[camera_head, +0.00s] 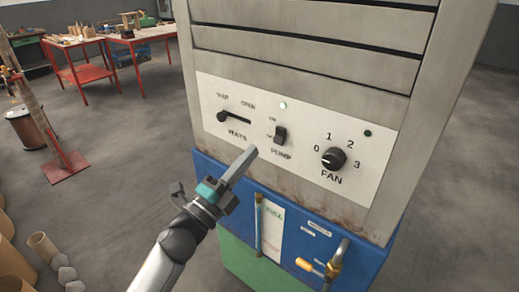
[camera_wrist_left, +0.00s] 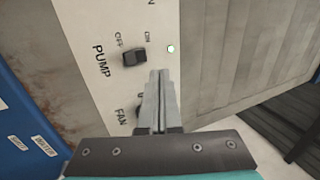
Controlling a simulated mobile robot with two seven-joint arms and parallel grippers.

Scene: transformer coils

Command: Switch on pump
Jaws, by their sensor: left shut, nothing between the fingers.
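The pump switch (camera_head: 281,135) is a small dark rocker on the white control panel (camera_head: 208,88), marked ON above and OFF at its left. I cannot tell which way it is tipped. A small lamp (camera_head: 283,105) above it glows pale green. My left gripper (camera_head: 250,151) is shut and empty, its tips in front of the panel, below and left of the switch. In the left wrist view the switch (camera_wrist_left: 134,57) sits just beyond the tips of my left gripper (camera_wrist_left: 160,73), slightly left, with the lit lamp (camera_wrist_left: 170,48) beside it. Contact is not visible. My right gripper is not in view.
The vents lever (camera_head: 235,118) is left of the switch, and the fan knob (camera_head: 333,158) with a dark lamp (camera_head: 367,133) is right. Below, a blue section (camera_head: 380,262) carries a gauge (camera_head: 271,230) and a brass valve (camera_head: 334,264). Red-legged tables (camera_head: 84,75) stand behind.

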